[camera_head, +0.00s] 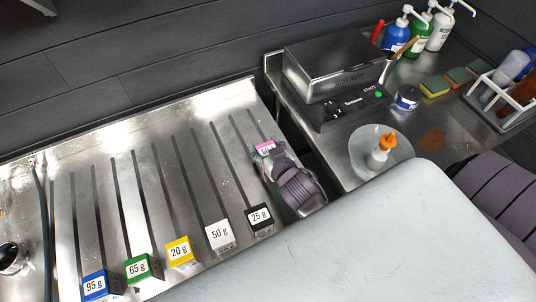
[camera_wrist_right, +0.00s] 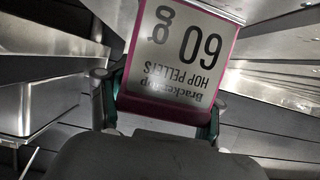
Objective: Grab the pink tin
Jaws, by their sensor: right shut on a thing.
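In the right wrist view the pink tin (camera_wrist_right: 182,52) fills the upper middle, with an upside-down label reading 60 g hop pellets. My right gripper (camera_head: 267,157) is shut on it, with one finger on each side in the wrist view (camera_wrist_right: 160,105). My gripper hides part of the tin in the head view. I cannot tell whether the tin touches the counter. My left gripper is not in view.
Along the near edge stand a blue tin (camera_head: 95,285), green tin (camera_head: 140,268), yellow tin (camera_head: 180,251), white tin (camera_head: 220,236) and black tin (camera_head: 261,218). A steel sealing machine (camera_head: 335,75) and a glass dish (camera_head: 362,147) are on the right counter.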

